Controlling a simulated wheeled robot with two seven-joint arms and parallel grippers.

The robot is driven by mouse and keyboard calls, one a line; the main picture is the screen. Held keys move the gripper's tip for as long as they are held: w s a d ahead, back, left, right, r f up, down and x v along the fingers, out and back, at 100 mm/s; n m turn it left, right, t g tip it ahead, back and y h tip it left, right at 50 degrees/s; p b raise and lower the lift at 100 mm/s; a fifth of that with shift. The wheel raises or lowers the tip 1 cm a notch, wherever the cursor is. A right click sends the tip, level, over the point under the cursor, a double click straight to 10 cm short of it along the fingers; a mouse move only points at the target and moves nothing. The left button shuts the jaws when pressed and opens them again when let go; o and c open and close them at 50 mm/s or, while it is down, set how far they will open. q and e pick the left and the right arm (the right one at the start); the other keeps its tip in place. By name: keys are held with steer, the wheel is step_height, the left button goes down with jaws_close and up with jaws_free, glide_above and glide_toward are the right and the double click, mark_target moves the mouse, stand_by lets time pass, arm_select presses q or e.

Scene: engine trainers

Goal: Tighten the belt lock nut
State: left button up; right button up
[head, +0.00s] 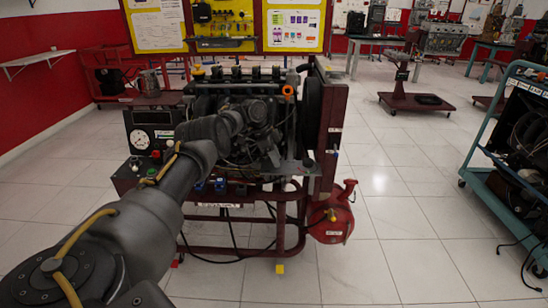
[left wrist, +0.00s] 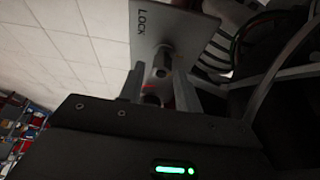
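In the left wrist view a grey metal plate marked LOCK (left wrist: 150,27) stands above my left gripper (left wrist: 162,75). The belt lock nut (left wrist: 162,62), a small dark nut on a stud, sticks out from below the plate. The two gripper fingers stand on either side of the nut, with a narrow gap visible on its left; contact on the right cannot be told. In the head view my left arm reaches to the engine (head: 262,125), and its gripper end is hard to make out against the dark engine parts. My right gripper is not in view.
The engine sits on a red frame (head: 240,247) with a gauge panel (head: 152,138) at its left and a red tank (head: 332,215) at lower right. Cables and hoses (left wrist: 290,55) lie close right of the gripper. A teal cart (head: 478,165) stands far right. Floor between is clear.

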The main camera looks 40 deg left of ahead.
arm_select(q)
steer(key=shift+o, duration=0.5)
steer(key=shift+s+a, duration=0.2)
steer(key=shift+a, duration=0.05)
steer(key=shift+a+r, duration=0.15)
steer(key=shift+r, duration=0.15)
steer(key=p+v, duration=0.2)
steer(key=v, duration=0.8)
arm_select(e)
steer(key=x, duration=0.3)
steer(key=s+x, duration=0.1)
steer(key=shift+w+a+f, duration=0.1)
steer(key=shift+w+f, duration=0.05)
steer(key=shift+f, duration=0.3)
arm_select(q)
steer(key=shift+s, duration=0.1)
